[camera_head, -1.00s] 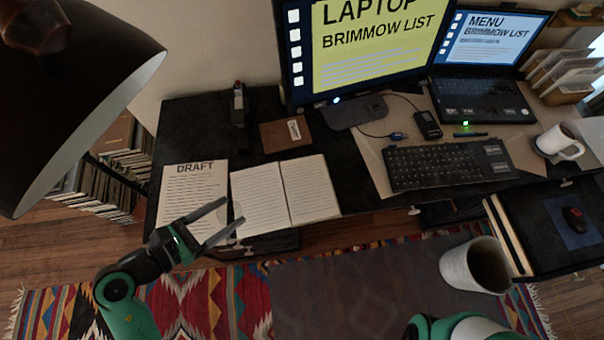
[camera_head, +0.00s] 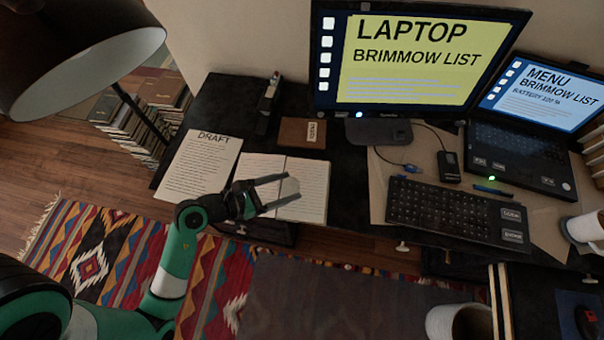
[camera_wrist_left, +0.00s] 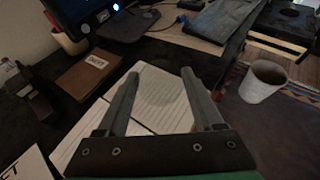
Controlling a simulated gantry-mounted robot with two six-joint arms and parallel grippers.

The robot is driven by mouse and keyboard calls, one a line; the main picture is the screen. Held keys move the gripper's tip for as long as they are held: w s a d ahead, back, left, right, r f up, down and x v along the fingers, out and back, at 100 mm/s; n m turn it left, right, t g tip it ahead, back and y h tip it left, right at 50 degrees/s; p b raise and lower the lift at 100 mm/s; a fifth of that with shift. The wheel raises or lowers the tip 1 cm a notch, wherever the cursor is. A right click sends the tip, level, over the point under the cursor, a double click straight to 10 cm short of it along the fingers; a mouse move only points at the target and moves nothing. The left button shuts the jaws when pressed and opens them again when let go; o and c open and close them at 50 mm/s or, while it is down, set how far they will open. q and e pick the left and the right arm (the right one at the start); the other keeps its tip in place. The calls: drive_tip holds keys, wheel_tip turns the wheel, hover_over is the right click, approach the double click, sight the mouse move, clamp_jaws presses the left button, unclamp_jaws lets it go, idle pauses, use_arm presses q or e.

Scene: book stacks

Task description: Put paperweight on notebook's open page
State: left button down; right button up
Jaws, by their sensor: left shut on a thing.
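The open notebook (camera_head: 258,165) lies on the dark desk, with lined white pages left and right. My left gripper (camera_head: 292,187) is over its right page, with its fingers around a clear, see-through round paperweight (camera_head: 290,188). In the left wrist view the paperweight (camera_wrist_left: 158,92) shows faintly between the two fingers (camera_wrist_left: 160,74), with the notebook's pages (camera_wrist_left: 150,118) behind it. I cannot tell whether the paperweight touches the page. My right gripper is not in view.
The DRAFT sheet (camera_head: 200,168) lies left of the notebook and a brown wallet-like item (camera_head: 296,133) behind it. The keyboard (camera_head: 455,210) is to the right. A lamp (camera_head: 95,50) hangs at upper left. A white cup (camera_head: 460,322) is at lower right.

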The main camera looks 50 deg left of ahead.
use_arm(q)
drive_tip(key=b, duration=0.3)
hover_over(301, 189)
drive_tip(key=s, duration=0.1)
drive_tip(key=f, duration=0.5)
drive_tip(key=shift+s+d+f, duration=0.1)
drive_tip(key=shift+d+f, duration=0.05)
drive_tip(key=shift+d, duration=0.05)
drive_tip(key=shift+w+a+f, duration=0.1)
drive_tip(key=shift+w, duration=0.2)
drive_tip(key=f+b, duration=0.2)
drive_tip(key=f, duration=0.1)
drive_tip(key=f+b, duration=0.1)
drive_tip(key=shift+w+f+b, duration=0.2)
drive_tip(key=shift+w+b, duration=0.1)
drive_tip(key=shift+w, duration=0.1)
drive_tip(key=shift+s+r, duration=0.1)
drive_tip(key=shift+r, duration=0.1)
drive_tip(key=shift+f, duration=0.1)
drive_tip(key=shift+c, duration=0.2)
unclamp_jaws()
